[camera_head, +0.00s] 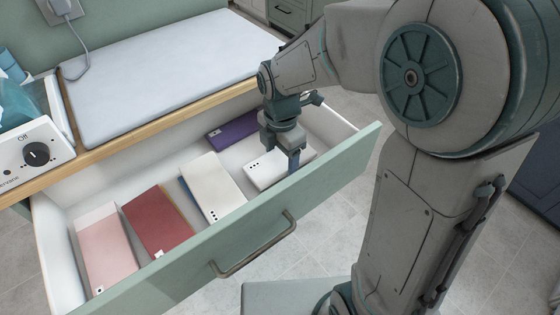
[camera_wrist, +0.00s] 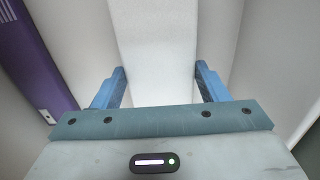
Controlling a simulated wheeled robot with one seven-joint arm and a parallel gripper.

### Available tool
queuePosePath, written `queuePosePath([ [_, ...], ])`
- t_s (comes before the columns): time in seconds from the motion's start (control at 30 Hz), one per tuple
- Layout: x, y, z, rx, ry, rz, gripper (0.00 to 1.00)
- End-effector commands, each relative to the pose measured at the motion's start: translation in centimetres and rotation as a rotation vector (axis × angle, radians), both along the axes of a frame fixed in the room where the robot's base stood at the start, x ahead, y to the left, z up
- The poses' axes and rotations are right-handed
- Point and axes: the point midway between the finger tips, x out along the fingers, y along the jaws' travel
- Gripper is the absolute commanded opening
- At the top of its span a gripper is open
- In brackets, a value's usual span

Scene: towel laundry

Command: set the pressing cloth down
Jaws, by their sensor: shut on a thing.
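My gripper (camera_head: 293,164) reaches down into the open drawer at its right end.
A pale pad (camera_head: 165,70) covers the counter above.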

Motion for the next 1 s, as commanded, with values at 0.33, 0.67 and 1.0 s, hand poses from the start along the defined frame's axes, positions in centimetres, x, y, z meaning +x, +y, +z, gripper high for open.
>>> queuePosePath([
  [0.33,0.0,0.0,-2.0,0.0,-0.001,0.001,0.45],
  [0.67,0.0,0.0,-2.3,0.0,-0.001,0.001,0.89],
  [1.0,0.0,0.0,-1.7,0.0,-0.001,0.001,0.89],
])
